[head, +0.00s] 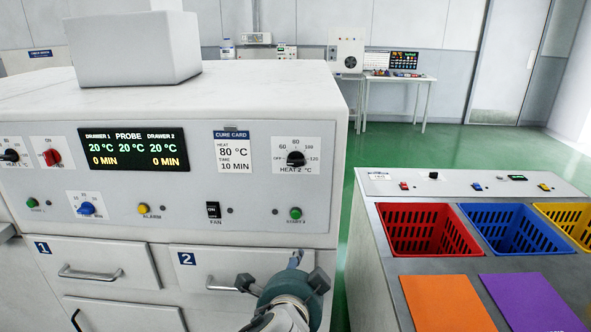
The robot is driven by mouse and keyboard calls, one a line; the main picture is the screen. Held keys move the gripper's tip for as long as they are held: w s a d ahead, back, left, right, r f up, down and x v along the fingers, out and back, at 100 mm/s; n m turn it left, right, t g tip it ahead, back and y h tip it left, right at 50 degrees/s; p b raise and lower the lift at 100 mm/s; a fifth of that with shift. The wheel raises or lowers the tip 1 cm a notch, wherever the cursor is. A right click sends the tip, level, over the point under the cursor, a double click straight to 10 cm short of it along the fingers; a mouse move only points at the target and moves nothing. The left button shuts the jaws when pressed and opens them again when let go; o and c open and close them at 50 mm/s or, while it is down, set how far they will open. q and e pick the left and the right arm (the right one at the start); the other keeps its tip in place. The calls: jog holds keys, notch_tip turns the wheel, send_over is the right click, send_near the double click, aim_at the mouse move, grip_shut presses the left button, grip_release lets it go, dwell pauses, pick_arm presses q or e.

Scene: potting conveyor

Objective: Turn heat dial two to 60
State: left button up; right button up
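The heat 2 dial (296,158) is a black round knob on a white plate at the right of the oven's front panel. Its scale runs from OFF through 60, 80 and 100 to 120. The knob's pointer is too small to read surely. My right gripper is not in view.
The display (134,149) reads 20 °C and 0 MIN for both drawers. The cure card (234,152) reads 80 °C, 10 MIN. Near the dial are the fan switch (213,210) and green start 2 button (295,213).

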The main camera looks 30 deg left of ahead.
aim_at(295, 166)
pick_arm(q)
jog(key=w+a+r+m+t+y, duration=0.1)
jog(key=a+r+t+y, duration=0.1)
jog(key=r, duration=0.6)
jog(key=w+a+r+m+t+y, duration=0.1)
jog(key=w+a+r+t+y, duration=0.1)
jog(key=r, duration=0.6)
jog(key=p+x, duration=0.1)
jog(key=x, duration=0.8)
jog(key=shift+a+r+p, duration=0.1)
jog(key=shift+a+p, duration=0.2)
jog(key=shift+w+a, duration=0.2)
jog(key=shift+w, duration=0.3)
grip_shut()
